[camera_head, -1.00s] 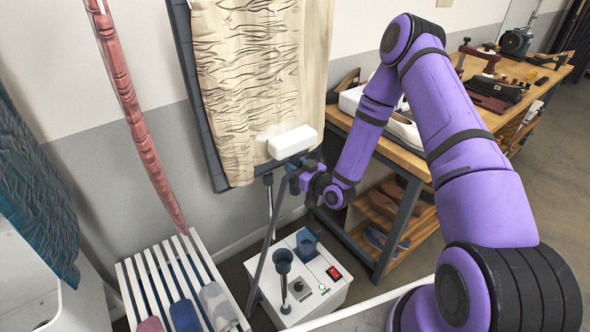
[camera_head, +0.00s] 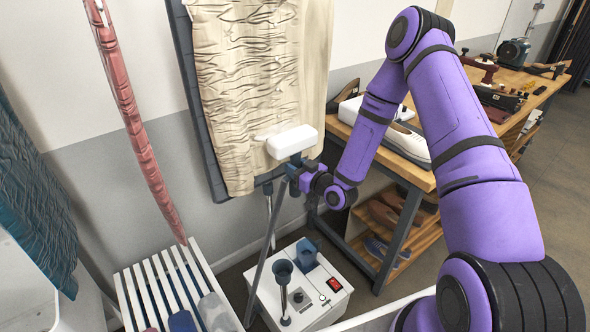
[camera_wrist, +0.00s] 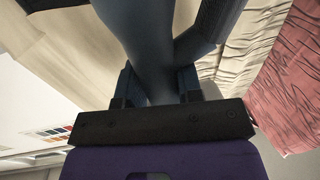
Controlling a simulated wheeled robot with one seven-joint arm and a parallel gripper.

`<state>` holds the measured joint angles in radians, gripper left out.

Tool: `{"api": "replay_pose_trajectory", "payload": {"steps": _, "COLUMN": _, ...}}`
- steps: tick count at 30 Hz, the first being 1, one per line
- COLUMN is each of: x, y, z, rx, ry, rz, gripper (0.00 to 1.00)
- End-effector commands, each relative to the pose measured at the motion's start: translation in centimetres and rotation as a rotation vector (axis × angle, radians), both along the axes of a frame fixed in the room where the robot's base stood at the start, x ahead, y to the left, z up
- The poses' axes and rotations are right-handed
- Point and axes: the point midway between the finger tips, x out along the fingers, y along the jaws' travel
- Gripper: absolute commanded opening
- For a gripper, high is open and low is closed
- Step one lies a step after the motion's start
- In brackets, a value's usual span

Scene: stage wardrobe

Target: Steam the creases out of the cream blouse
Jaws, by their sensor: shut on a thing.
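The cream blouse (camera_head: 250,75) hangs against a dark padded board on the wall. Creases cover most of its left and middle; a strip down its right side looks smoother. My gripper (camera_head: 294,178) is shut on the dark handle of the steamer (camera_head: 291,142), whose white head lies against or just in front of the blouse's lower right part. A small white wisp shows left of the head. Contact with the cloth cannot be told. In the wrist view the blue-grey handle (camera_wrist: 150,40) fills the jaws, and creased cream cloth (camera_wrist: 272,28) shows at right.
The steamer's white base (camera_head: 310,297) with a red switch and green light stands below, its hose rising to the handle. A white slatted rack (camera_head: 160,285) and a pink hanging garment (camera_head: 135,125) are at left. A wooden workbench (camera_head: 420,180) with shoes is at right.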

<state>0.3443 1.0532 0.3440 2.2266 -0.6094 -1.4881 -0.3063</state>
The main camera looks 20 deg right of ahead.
Motion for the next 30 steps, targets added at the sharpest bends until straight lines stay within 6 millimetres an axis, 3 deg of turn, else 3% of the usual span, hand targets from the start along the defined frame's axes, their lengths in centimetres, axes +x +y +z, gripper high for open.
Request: {"api": "replay_pose_trajectory", "payload": {"steps": 30, "x": 0.0, "y": 0.0, "z": 4.4, "rx": 0.000, "ry": -0.001, "rz": 0.000, "gripper": 0.00}}
